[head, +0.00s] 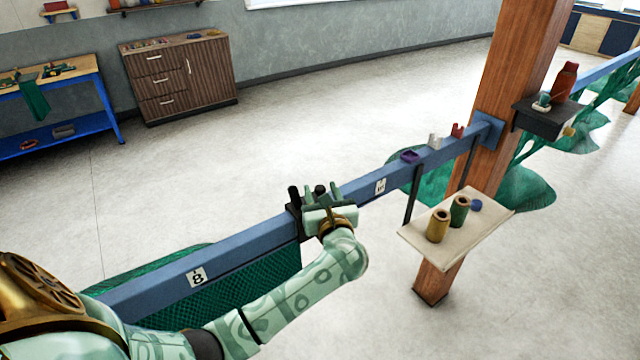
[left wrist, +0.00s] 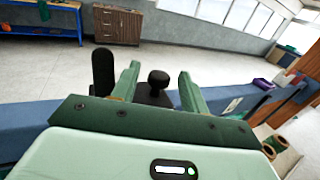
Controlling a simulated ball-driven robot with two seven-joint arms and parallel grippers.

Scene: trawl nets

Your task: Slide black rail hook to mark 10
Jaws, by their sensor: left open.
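The black rail hook (head: 294,198) sits on the blue rail (head: 245,242), partly hidden behind my left gripper (head: 321,194) in the head view. In the left wrist view, the hook's black knob (left wrist: 158,78) stands between the two open fingers, with a gap on each side. The hook's taller black upright (left wrist: 103,72) is outside the left finger. A number plate reading 8 (head: 197,277) is on the rail at the lower left. Another plate (head: 380,187) is farther up the rail, its number hard to read. I see no plate for 10. My right gripper is out of view.
Farther up the rail sit a purple piece (head: 410,157), a white piece (head: 435,141) and a red piece (head: 457,131), near the wooden post (head: 508,80). A small shelf (head: 480,222) holds two spools. Green netting (head: 245,290) hangs below the rail.

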